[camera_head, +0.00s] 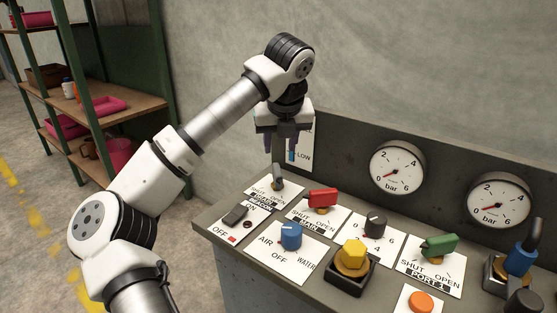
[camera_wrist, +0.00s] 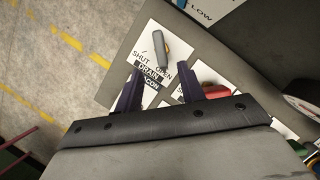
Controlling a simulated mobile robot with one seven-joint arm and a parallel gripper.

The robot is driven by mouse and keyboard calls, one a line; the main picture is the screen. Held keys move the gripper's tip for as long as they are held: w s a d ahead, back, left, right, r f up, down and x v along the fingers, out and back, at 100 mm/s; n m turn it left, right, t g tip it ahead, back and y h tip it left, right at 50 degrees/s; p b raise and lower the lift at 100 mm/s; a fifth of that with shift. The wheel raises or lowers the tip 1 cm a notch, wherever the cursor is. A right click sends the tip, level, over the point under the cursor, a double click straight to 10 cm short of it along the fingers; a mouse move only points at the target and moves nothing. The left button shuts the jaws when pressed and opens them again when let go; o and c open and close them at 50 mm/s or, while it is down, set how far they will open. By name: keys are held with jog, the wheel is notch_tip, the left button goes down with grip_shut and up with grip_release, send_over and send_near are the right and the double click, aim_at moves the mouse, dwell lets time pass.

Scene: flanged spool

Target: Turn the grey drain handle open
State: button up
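The grey drain handle (camera_head: 278,176) stands on a white plate at the back left corner of the panel top. In the wrist view the handle (camera_wrist: 160,46) lies slightly tilted on its plate (camera_wrist: 146,58), above the printed words SHUT, OPEN and DRAIN. My gripper (camera_head: 284,158) hangs just above the handle in the head view, fingers pointing down. In the wrist view its two dark fingers (camera_wrist: 167,82) are spread apart with nothing between them. The handle lies beyond the fingertips and appears apart from them.
Close by are a red handle (camera_head: 322,197) marked MAIN, a dark switch (camera_head: 235,215), a blue knob (camera_head: 291,236), a black knob (camera_head: 376,224), a yellow knob (camera_head: 352,254) and a green handle (camera_head: 440,245). A grey backboard with gauges (camera_head: 397,168) rises behind the panel.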

jog(key=shift+v, duration=1.5)
